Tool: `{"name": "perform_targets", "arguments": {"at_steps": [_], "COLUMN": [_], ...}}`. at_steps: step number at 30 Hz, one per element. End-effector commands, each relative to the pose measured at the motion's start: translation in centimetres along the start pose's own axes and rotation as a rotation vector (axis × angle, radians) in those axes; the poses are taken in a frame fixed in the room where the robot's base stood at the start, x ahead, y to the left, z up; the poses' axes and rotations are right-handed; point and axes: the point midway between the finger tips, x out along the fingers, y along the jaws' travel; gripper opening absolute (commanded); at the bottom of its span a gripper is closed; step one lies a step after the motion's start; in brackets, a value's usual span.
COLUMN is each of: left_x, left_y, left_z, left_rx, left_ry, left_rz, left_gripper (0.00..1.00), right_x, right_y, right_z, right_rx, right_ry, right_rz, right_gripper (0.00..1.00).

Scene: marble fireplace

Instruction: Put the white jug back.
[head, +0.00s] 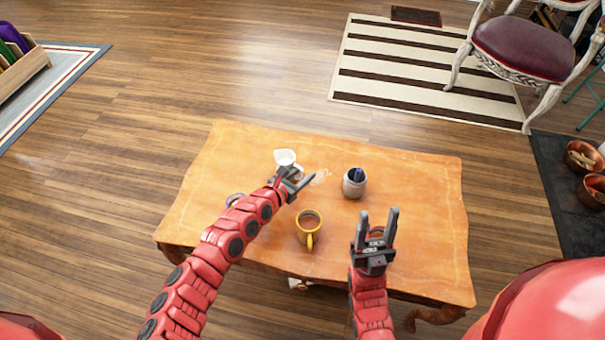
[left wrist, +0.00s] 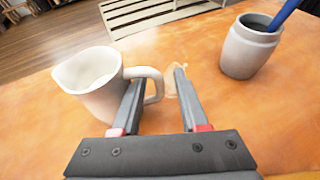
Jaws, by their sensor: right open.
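The white jug (head: 285,156) stands upright on the wooden table, just beyond my left gripper (head: 302,183). In the left wrist view the jug (left wrist: 92,88) is at the left, its handle pointing right toward my fingers. My left gripper (left wrist: 158,80) is open. The handle's outer part shows between its fingertips, with the left finger close to the handle loop; I cannot tell if they touch. My right gripper (head: 378,222) is open and empty over the table's front right part.
A grey-white pot (head: 354,186) with a blue item stands right of the jug. A yellow mug (head: 308,228) of brown drink stands nearer. A pale patch (head: 320,177) lies between jug and pot. A blue-rimmed thing (head: 233,199) is partly hidden by my left arm. The table's right side is clear.

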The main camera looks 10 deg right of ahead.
Motion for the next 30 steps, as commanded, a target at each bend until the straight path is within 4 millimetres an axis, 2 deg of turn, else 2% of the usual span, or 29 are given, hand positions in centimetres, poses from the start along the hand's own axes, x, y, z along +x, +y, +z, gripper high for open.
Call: {"name": "perform_targets", "arguments": {"at_steps": [8, 13, 21, 25, 30], "left_x": [-0.6, -3.2, -9.2, -11.0, -12.1], "left_y": [0.0, -0.1, 0.1, 0.0, 0.0], "left_z": [0.4, 0.5, 0.5, 0.4, 0.2], "left_rx": [0.001, 0.003, 0.000, 0.000, -0.002], "left_ry": [0.001, 0.007, 0.006, 0.003, 0.002], "left_rz": [0.000, -0.003, 0.002, 0.000, 0.001], "left_gripper": [0.44, 0.44, 0.44, 0.44, 0.44], "right_x": [0.6, 2.4, 5.6, 6.1, 6.3], "right_y": [0.0, 0.1, 0.3, 0.3, 0.3], "right_z": [-0.1, -0.4, -0.9, -1.0, -1.1], "right_rx": [0.000, 0.000, 0.000, 0.000, 0.000], "right_ry": [0.000, 0.000, 0.000, 0.000, 0.000], "right_rz": [0.000, 0.000, 0.000, 0.000, 0.000], "right_gripper": [0.50, 0.50, 0.50, 0.50, 0.50]}}
